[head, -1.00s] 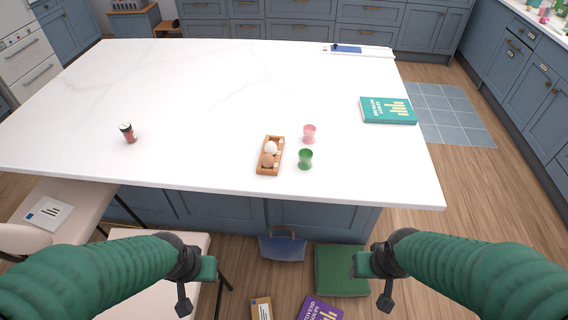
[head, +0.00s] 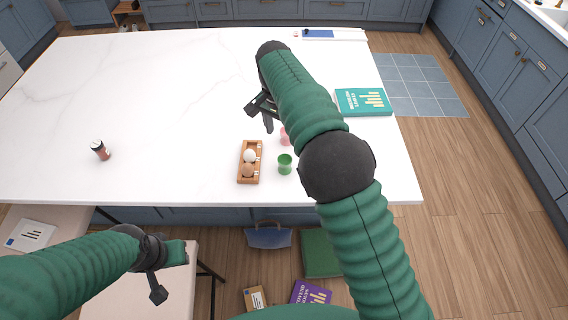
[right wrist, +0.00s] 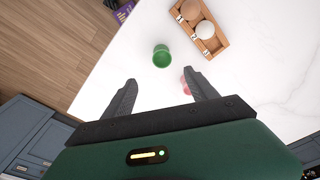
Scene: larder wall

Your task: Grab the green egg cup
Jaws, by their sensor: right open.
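The green egg cup (head: 285,163) stands upright on the white island near its front edge, just right of the wooden egg tray. It also shows in the right wrist view (right wrist: 162,56), beyond the fingertips. My right gripper (head: 258,112) is open and empty above the island, behind the egg tray in the head view. In the right wrist view its open fingers (right wrist: 162,90) point toward the cup without touching it. A pink egg cup (head: 285,136) stands behind the green one, partly hidden by my right arm. My left gripper (head: 168,270) is low, in front of the island; its jaw gap is unclear.
The wooden tray (head: 241,176) holds a white egg and a brown egg close beside the green cup. A teal book (head: 363,102) lies at the right. A small dark-topped jar (head: 100,150) stands at the left. Much of the island's left and back is clear.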

